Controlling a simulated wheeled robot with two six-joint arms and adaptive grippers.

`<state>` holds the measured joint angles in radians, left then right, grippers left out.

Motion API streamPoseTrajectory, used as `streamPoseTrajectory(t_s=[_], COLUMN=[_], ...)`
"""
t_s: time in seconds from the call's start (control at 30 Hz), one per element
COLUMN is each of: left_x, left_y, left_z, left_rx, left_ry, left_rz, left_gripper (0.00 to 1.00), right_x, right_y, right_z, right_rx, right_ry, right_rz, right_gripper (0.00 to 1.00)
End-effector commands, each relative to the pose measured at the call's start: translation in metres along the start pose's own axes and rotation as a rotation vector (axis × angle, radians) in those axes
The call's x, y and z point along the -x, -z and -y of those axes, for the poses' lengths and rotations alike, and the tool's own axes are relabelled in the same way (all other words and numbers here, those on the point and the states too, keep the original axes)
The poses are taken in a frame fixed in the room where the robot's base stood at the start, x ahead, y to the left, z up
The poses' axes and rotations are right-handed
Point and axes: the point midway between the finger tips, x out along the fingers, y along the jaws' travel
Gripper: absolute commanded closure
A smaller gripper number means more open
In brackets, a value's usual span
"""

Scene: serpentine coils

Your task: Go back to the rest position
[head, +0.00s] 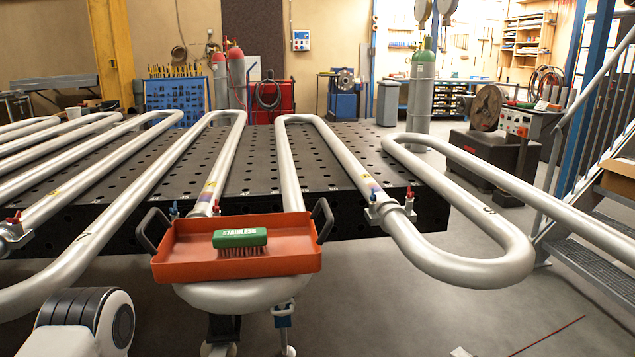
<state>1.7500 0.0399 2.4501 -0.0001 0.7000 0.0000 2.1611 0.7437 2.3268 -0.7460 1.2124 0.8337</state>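Neither of my grippers shows in the head view. A white and black rounded link of my own arm (90,322) shows at the bottom left; its gripper end is not visible. No part of my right arm can be made out. An orange tray (190,262) with two dark handles sits over the near bend of a silver pipe coil (240,296). A green-backed brush (240,238) lies in the tray, bristles down.
A dark perforated table (260,160) carries several silver serpentine pipes. One pipe bend (480,272) sticks out past the table's front at right. A metal stair (590,270) stands at far right. The floor (400,325) at the lower right is mostly clear.

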Motion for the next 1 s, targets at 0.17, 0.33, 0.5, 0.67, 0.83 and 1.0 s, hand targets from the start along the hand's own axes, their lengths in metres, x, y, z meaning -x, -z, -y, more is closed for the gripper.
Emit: streamPoseTrajectory(t_s=[0.17,0.33,0.5,0.67,0.83,1.0], left_x=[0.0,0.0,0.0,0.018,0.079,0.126], left_y=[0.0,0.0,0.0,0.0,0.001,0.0], left_z=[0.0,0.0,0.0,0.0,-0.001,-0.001], left_rx=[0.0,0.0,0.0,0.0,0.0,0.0], left_ry=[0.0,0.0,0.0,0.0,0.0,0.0], left_rz=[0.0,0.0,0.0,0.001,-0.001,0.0], left_gripper=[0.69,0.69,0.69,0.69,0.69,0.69], right_x=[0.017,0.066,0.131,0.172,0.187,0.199], right_y=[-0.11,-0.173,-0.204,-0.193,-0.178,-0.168], right_z=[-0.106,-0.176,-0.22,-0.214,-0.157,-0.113], right_rx=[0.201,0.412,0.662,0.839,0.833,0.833], right_ry=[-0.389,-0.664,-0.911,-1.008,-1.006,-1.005], right_rz=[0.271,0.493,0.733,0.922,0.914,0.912], right_gripper=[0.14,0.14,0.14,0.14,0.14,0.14])
